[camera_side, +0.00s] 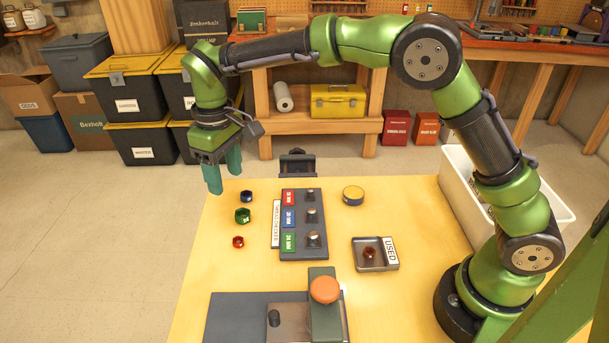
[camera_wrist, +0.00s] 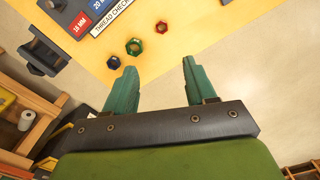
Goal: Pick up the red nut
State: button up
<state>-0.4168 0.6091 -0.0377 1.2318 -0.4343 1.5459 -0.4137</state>
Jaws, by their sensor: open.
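A small red nut (camera_side: 238,242) lies on the yellow table near its left edge, below a green nut (camera_side: 242,215) and a blue nut (camera_side: 247,196) in a loose column. In the wrist view the red nut (camera_wrist: 162,27) is at the top, beyond the fingertips. My gripper (camera_side: 224,180) is open and empty, above and behind the nuts near the table's far left corner. In the wrist view its teal fingers (camera_wrist: 158,68) are spread apart with nothing between them. A darker red nut (camera_side: 370,252) lies in the tray marked USED (camera_side: 361,266).
A thread checker board (camera_side: 317,226) with posts stands right of the nuts. A round yellow-topped tin (camera_side: 353,195), a dark clamp (camera_side: 298,165) at the far edge and an orange-knobbed device (camera_side: 324,290) in front are nearby. The table around the loose nuts is clear.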

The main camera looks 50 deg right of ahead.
notch_tip(320, 180, down, 11)
jog(key=shift+s+f, duration=0.1)
jog(key=shift+f, duration=0.1)
jog(key=shift+s+f, duration=0.2)
jog(key=shift+f, duration=1.15)
jog(key=shift+s+f, duration=0.15)
jog(key=shift+f, duration=1.15)
jog(key=shift+a, duration=0.1)
grip_shut()
